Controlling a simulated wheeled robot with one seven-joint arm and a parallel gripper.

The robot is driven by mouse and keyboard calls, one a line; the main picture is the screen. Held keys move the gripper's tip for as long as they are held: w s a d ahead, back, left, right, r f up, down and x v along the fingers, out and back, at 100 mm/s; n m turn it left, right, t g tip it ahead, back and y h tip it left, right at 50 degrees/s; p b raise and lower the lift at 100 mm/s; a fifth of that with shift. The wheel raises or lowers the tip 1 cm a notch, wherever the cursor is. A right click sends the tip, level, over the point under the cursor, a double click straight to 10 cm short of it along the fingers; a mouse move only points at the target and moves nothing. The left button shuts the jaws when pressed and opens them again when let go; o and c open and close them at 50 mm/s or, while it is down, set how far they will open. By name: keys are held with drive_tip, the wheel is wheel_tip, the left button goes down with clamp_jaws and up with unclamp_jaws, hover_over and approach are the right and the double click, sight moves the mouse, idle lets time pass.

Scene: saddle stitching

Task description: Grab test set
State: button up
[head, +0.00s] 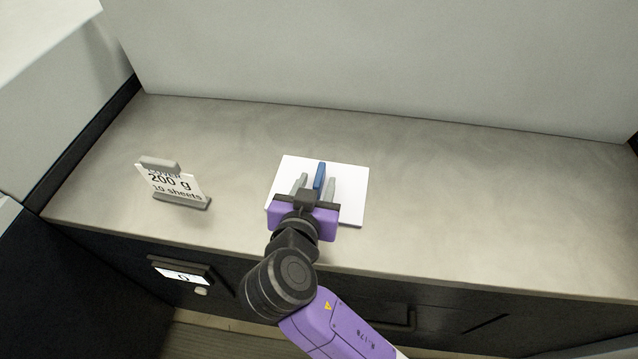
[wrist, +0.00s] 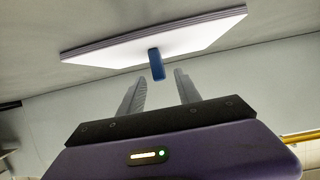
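The likely test set is a white stack of sheets (head: 350,185) lying flat on the grey counter; its layered edge also shows in the wrist view (wrist: 210,35). A narrow blue piece (head: 320,178) stands out from the stack, and in the wrist view (wrist: 156,66) it points toward my gripper. My gripper (head: 317,181) is over the stack, open and empty. In the wrist view its two grey fingers (wrist: 160,76) are apart, with the tip of the blue piece near the gap between them. I cannot tell whether they touch it.
A small sign reading "200 g" and "10 sheets" (head: 175,185) stands in a grey holder to the left on the counter (head: 480,200). The counter is bare to the right. A pale wall (head: 380,60) rises behind.

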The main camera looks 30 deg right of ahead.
sight(318, 180)
drive_tip(key=shift+p+x, duration=0.3)
drive_tip(key=shift+x, duration=1.6)
clamp_jaws()
